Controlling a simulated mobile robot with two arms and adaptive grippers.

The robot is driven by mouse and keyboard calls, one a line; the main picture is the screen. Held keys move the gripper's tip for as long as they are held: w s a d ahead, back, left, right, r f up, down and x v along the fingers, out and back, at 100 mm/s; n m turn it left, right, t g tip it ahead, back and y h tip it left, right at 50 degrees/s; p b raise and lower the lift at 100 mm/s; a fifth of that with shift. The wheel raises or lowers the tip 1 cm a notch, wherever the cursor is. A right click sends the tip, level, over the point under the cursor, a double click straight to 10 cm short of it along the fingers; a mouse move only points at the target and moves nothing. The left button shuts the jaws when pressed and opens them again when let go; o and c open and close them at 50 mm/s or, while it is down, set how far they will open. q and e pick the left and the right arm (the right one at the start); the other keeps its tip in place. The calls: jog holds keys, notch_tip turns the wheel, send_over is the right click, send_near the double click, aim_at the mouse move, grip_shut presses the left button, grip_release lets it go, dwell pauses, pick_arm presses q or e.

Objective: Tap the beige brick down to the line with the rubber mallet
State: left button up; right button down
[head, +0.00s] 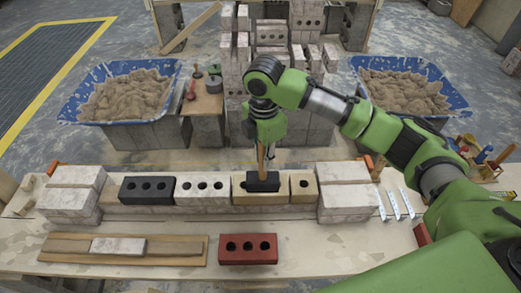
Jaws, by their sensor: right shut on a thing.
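The beige brick (242,198) lies in the row of bricks in the middle of the bench, right of a white brick (202,187). A shorter beige piece (303,189) adjoins it on the right. My right gripper (264,147) is above the beige brick and shut on the rubber mallet's wooden handle (262,160), which points down. The mallet's black head (263,182) is at the brick's top and hides part of it; I cannot tell whether they touch. The line is too fine to make out. My left gripper is out of view.
White block stacks (72,193) (346,193) end the row; a black brick (147,190) lies in it. A red brick (248,249) and a wooden board (180,249) lie in front. Blue mortar tubs (70,108) (459,101) stand behind. Metal strips (400,204) lie at right.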

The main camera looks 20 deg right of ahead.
jog(key=w+n, duration=0.1)
jog(key=n, duration=0.1)
jog(key=w+f+n, duration=0.1)
jog(key=n, duration=0.1)
jog(key=shift+w+f+p, duration=0.15)
jog(key=shift+w+p, duration=0.05)
jog(key=shift+p, duration=0.1)
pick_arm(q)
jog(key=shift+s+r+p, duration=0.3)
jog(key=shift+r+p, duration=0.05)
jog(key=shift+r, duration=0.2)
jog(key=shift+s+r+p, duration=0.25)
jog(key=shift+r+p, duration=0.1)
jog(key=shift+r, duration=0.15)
pick_arm(e)
jog(key=w+d+f+n, duration=0.1)
jog(key=w+f+n, duration=0.3)
jog(key=n, duration=0.8)
jog(key=shift+w+f, duration=0.3)
jog(key=shift+w, duration=0.05)
jog(key=shift+d, duration=0.1)
